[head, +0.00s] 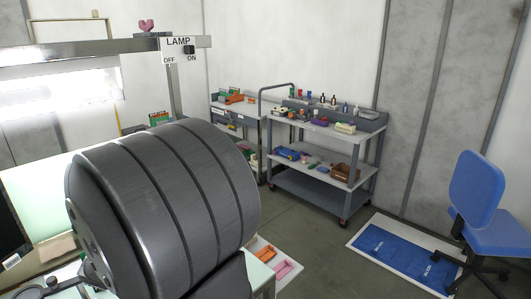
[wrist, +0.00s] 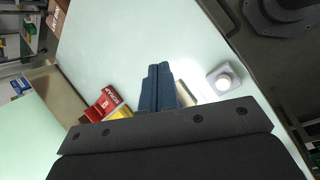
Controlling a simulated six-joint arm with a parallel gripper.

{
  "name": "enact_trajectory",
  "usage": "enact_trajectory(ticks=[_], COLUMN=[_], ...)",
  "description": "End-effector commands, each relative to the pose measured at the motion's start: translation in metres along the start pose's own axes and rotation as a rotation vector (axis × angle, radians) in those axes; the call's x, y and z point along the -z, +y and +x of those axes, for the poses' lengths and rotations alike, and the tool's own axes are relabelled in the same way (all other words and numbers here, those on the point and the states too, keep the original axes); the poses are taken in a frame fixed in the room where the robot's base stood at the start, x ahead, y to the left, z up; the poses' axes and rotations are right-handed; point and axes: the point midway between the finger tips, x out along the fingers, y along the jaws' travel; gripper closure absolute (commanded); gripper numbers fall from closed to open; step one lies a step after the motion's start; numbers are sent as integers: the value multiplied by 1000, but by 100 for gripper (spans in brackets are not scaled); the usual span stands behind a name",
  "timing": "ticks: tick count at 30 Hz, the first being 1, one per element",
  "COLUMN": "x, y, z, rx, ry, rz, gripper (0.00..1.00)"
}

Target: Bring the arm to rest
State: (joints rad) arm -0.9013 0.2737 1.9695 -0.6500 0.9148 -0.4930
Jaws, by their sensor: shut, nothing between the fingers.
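My gripper (wrist: 158,72) shows in the wrist view with its two dark blue fingers side by side and touching, nothing between them. It hangs over a pale bench top (wrist: 95,50). In the head view a large dark rounded part of my arm fills the lower left and hides much of the bench. The gripper itself cannot be seen in the head view.
Red and yellow boxes (wrist: 105,105) and a white round-topped device (wrist: 223,82) lie near the fingers. A lamp switch panel (head: 180,48) stands above the bench.

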Motion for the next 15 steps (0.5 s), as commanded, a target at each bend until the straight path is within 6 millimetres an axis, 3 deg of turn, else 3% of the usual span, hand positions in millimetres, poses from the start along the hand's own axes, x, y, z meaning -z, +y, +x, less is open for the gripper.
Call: enact_trajectory(ticks=[15], x=[-42], y=[32], z=[42], rx=[162], ry=[-13], rz=[275], gripper=[100])
